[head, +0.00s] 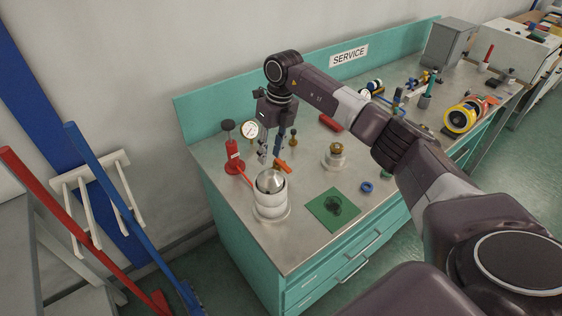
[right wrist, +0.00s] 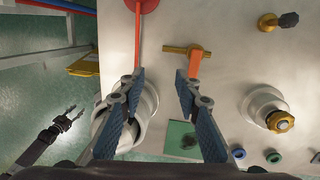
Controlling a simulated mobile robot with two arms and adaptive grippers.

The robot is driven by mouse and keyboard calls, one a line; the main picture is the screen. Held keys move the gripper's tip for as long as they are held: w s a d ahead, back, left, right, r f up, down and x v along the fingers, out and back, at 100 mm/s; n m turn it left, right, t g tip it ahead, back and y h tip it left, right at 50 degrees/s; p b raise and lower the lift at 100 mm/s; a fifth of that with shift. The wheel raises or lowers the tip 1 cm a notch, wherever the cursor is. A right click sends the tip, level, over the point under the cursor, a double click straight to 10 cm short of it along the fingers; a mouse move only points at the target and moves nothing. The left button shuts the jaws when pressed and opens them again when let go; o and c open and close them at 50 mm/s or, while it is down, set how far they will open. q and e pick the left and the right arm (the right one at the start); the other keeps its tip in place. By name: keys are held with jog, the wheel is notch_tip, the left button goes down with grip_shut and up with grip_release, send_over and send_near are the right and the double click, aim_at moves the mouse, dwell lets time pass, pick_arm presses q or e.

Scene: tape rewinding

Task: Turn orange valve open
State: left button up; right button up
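The orange valve handle (head: 284,166) lies on the bench just beside and below my right gripper's tips. In the right wrist view the orange handle (right wrist: 195,63) stands crosswise to its brass body (right wrist: 178,49). Its near end lies by the tip of the right-hand finger, outside the gap. My right gripper (head: 271,153) is open and points down over the bench; its spread, empty fingers also show in the right wrist view (right wrist: 160,75). My left gripper (right wrist: 75,112) shows small at the left of the right wrist view, fingers apart, away from the bench; the head view does not show it.
A red hand pump (head: 234,155) with a gauge (head: 250,130) stands left of the valve. A white cylinder with a metal dome (head: 270,195) stands in front. A brass-topped fitting (head: 336,157), green mat (head: 325,213) and blue ring (head: 367,187) lie to the right.

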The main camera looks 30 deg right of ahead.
jog(key=r+h, duration=0.1)
send_over(286, 167)
jog(key=shift+a+r+m+g, duration=0.15)
jog(key=shift+r+m+g, duration=0.05)
jog(key=shift+m+g, duration=0.1)
jog(key=shift+d+f, duration=0.1)
jog(key=shift+d, duration=0.15)
notch_tip(286, 167, down, 6)
jog(key=shift+s+a+p, duration=0.1)
jog(key=shift+p, duration=0.8)
jog(key=shift+f, duration=0.7)
grip_shut()
